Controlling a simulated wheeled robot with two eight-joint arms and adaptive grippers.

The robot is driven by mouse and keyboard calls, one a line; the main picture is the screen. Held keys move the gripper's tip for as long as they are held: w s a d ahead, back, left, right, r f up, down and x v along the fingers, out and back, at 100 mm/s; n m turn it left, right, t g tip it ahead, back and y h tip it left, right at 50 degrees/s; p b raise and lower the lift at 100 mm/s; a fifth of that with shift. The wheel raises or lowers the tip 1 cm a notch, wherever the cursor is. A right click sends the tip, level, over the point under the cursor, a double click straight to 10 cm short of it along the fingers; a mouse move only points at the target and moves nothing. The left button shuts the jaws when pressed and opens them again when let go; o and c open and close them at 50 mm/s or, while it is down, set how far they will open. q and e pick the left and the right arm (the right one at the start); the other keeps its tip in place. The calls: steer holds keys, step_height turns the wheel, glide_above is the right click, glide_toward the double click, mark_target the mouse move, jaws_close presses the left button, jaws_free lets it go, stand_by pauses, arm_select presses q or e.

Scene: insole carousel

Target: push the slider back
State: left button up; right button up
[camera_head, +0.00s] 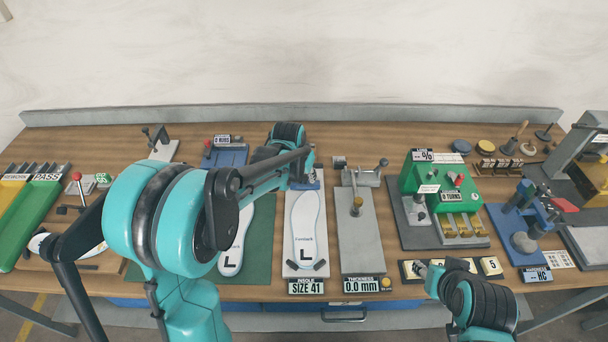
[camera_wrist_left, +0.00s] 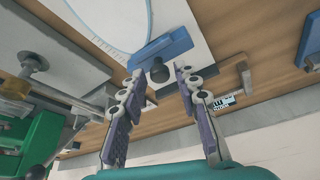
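The blue slider (camera_wrist_left: 172,46) with its dark round knob (camera_wrist_left: 158,73) sits at the far end of the white insole size board (camera_wrist_left: 195,15). In the head view, the slider (camera_head: 313,184) shows just beyond the toe of the insole (camera_head: 306,225), above the "SIZE 41" sign (camera_head: 306,287). My left gripper (camera_wrist_left: 158,79) is open, its fingers apart on either side of the knob in the wrist view; contact cannot be told. In the head view, my left gripper (camera_head: 307,166) is partly hidden by its arm. My right gripper (camera_head: 429,268) is low at the front, its fingers unclear.
The thickness gauge (camera_head: 362,240) with a lever stands right of the board, with a green press (camera_head: 440,185) farther right. A green mat (camera_head: 262,225) with another insole lies left. Number tiles (camera_head: 490,266) lie near my right gripper. A grey ledge (camera_head: 370,114) runs along the back.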

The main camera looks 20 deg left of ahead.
mark_target(298, 182)
arm_select(q)
jaws_close()
steer(key=shift+w+a, duration=0.25)
steer(key=shift+w, duration=0.55)
steer(key=shift+w+a, duration=0.25)
steer(key=shift+w, duration=0.55)
steer(key=shift+w+a, duration=0.25)
steer(key=shift+w, duration=0.55)
steer(key=o, duration=0.5)
jaws_free()
steer(key=shift+w, duration=0.1)
steer(key=v, duration=1.2)
